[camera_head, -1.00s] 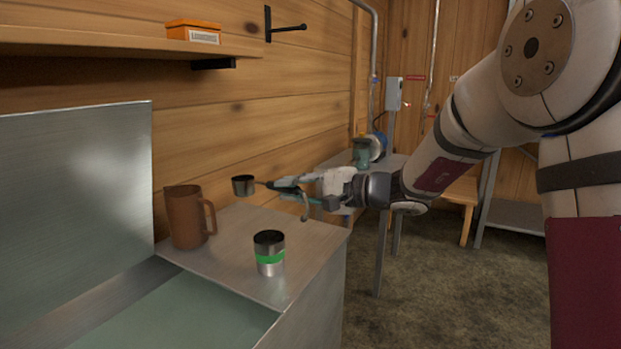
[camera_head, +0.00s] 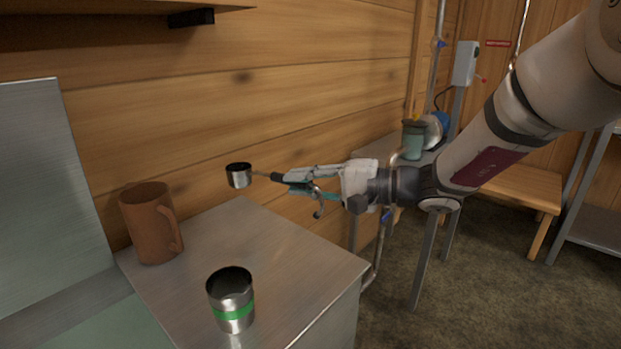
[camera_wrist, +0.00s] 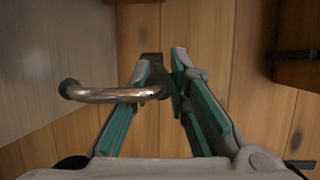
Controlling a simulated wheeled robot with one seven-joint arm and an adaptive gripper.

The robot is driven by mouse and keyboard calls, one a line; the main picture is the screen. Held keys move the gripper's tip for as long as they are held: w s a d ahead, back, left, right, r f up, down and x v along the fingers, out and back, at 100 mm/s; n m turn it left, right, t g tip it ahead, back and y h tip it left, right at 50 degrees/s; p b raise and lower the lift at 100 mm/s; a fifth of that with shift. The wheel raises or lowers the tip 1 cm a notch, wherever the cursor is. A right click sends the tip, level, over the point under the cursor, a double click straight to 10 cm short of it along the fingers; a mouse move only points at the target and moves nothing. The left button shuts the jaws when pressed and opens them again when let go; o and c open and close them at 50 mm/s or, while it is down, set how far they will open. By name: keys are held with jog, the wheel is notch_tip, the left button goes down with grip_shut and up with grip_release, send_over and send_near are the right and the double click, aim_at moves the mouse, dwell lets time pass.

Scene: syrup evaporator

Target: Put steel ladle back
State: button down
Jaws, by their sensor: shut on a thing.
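The steel ladle has a small metal cup (camera_head: 239,176) and a thin handle running right into my gripper (camera_head: 288,182). My gripper is shut on the handle and holds the ladle in the air, above the metal counter and in front of the plank wall. The cup hangs clear at the left, with its opening upward. The wrist view shows the ladle's curved steel hook (camera_wrist: 112,95) sticking out to the left of my fingers (camera_wrist: 165,85). The cup cannot be made out in the wrist view. The black wall peg seen earlier is out of the head view.
A brown jug (camera_head: 149,226) and a steel cup with a green band (camera_head: 232,301) stand on the metal counter (camera_head: 290,250). A raised metal sheet (camera_head: 45,185) is at the left. A shelf (camera_head: 110,8) overhangs at the top left. A side table with a teal container (camera_head: 413,140) stands behind my arm.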

notch_tip(320, 180, down, 10)
jog(key=b, duration=0.7)
jog(key=shift+f, duration=0.2)
dwell(0.6)
jog(key=c, duration=1.4)
grip_release()
jog(key=shift+c, duration=0.2)
jog(key=shift+d, duration=0.1)
